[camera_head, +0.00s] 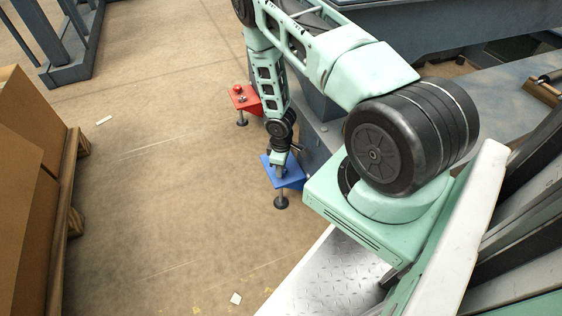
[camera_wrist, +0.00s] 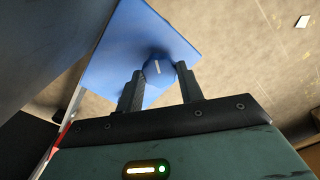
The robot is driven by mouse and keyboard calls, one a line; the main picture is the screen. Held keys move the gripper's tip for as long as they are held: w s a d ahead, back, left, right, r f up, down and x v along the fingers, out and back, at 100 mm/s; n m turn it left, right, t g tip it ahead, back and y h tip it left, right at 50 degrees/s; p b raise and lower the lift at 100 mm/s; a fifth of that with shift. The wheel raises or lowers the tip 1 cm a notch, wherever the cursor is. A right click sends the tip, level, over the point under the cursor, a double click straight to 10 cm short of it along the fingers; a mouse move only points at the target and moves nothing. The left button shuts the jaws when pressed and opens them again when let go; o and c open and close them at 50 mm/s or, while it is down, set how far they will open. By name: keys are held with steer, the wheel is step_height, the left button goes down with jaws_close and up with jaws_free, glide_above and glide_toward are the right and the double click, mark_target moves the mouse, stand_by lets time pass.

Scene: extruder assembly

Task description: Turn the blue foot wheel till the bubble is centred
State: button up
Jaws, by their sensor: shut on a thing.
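My gripper (camera_wrist: 160,74) is shut on the wheel, one finger on each side. In the head view my gripper (camera_head: 279,163) points down over the blue foot plate (camera_head: 292,174). The wheel is hidden there behind the gripper. A dark round foot pad (camera_head: 281,203) stands on the floor under the plate. I cannot make out a bubble level in either view.
A red foot plate with a red knob (camera_head: 237,88) stands farther back at the machine's side. Cardboard boxes (camera_head: 30,125) on a pallet stand at the left. The floor (camera_head: 170,190) between is mostly clear, with small white scraps.

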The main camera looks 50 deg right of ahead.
steer(key=o, duration=0.5)
steer(key=shift+n, duration=0.5)
steer(key=o, duration=0.3)
steer(key=shift+o, duration=0.2)
step_height(320, 180, up, 6)
steer(key=p, duration=0.5)
steer(key=shift+f, duration=0.1)
